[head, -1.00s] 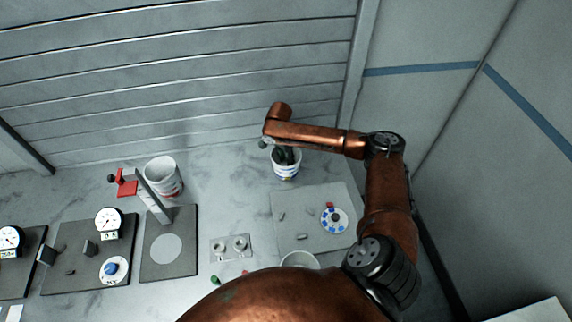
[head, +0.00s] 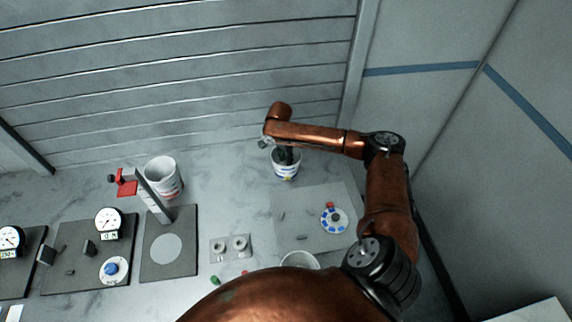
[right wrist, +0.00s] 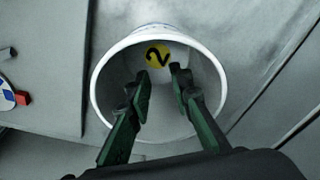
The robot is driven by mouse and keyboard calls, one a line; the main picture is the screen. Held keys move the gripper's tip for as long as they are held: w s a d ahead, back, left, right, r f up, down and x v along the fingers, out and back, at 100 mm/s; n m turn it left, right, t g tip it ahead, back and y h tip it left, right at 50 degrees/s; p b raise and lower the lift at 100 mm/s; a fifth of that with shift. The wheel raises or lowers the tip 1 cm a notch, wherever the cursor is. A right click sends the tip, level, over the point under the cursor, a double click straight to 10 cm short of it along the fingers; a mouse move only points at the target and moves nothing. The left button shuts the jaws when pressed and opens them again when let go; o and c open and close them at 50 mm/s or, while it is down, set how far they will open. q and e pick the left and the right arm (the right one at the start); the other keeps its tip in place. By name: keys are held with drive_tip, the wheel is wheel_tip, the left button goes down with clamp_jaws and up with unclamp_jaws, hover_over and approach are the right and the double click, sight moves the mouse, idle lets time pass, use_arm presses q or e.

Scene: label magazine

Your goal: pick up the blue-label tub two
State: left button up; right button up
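The blue-label tub two (head: 287,173) is a white open tub with blue marks on its side, upright on the table near the back wall. In the right wrist view, the tub (right wrist: 97,92) shows a yellow disc with a black 2 (right wrist: 157,54) inside. My right gripper (head: 286,158) points down into the tub's mouth. In the right wrist view, the gripper (right wrist: 162,75) has its two fingers apart with a gap between the tips and nothing held. Whether a finger touches the tub wall is unclear. My left gripper is out of view.
A larger white bucket (head: 163,174) stands left, by a red-topped fixture (head: 126,188). A grey mat (head: 306,201) with a blue-and-white dial (head: 334,221) lies in front of the tub. Another white container (head: 300,260) is partly hidden by my body. The back wall is close behind.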

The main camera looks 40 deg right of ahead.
drive_tip(key=o, duration=2.1)
